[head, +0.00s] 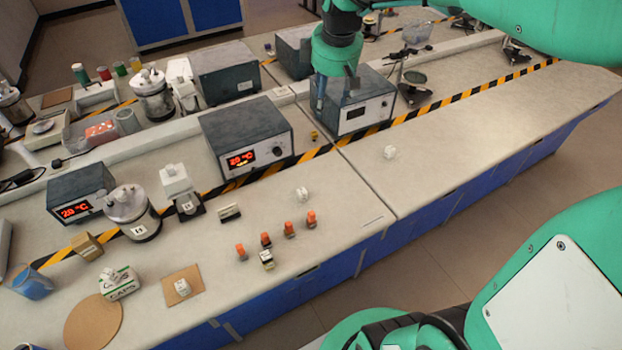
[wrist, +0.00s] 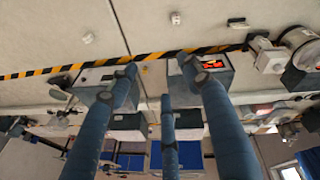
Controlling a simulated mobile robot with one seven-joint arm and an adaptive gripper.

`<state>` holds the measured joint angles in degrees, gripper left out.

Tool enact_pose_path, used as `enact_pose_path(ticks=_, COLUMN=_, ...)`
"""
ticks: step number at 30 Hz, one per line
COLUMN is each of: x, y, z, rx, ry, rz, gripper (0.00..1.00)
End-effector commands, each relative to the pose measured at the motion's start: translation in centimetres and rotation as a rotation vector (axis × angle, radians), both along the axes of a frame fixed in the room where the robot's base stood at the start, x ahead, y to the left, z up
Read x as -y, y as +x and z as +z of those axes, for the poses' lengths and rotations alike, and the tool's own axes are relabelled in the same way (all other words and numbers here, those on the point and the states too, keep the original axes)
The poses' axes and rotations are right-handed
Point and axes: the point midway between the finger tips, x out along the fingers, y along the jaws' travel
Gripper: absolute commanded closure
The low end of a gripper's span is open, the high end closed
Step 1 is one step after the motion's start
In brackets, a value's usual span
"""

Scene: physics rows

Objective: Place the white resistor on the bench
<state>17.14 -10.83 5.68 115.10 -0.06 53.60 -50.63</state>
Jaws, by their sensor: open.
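Several small white pieces could be the white resistor; I cannot tell which. One white piece (head: 390,152) lies alone on the right part of the bench (head: 450,135), and another white piece (head: 302,193) lies on the middle part. A third white piece (head: 182,287) sits on a brown square pad, and a fourth (head: 113,273) sits on the CAPS box. Two white pieces (wrist: 88,38) (wrist: 176,18) show on the bench in the wrist view. My gripper (head: 333,102) is open and empty, its blue fingers (wrist: 166,85) spread, near the right-hand display box and apart from the white pieces.
Dark display boxes (head: 248,135) (head: 362,105) stand along the striped tape (head: 275,164). Orange-topped parts (head: 289,229) stand near the front edge. The CAPS box (head: 120,286), brown square pad (head: 192,278) and round mat (head: 93,322) lie at left. The right part is mostly clear.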

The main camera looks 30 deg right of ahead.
Motion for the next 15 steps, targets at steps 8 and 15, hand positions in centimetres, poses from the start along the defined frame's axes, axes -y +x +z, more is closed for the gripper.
enact_pose_path(ticks=8, x=-6.5, y=-6.5, z=1.8, rx=0.082, ry=0.064, rz=-0.154, gripper=0.51)
enact_pose_path(ticks=15, x=-10.8, y=-12.3, z=1.8, rx=0.147, ry=0.137, rz=-0.291, gripper=0.51)
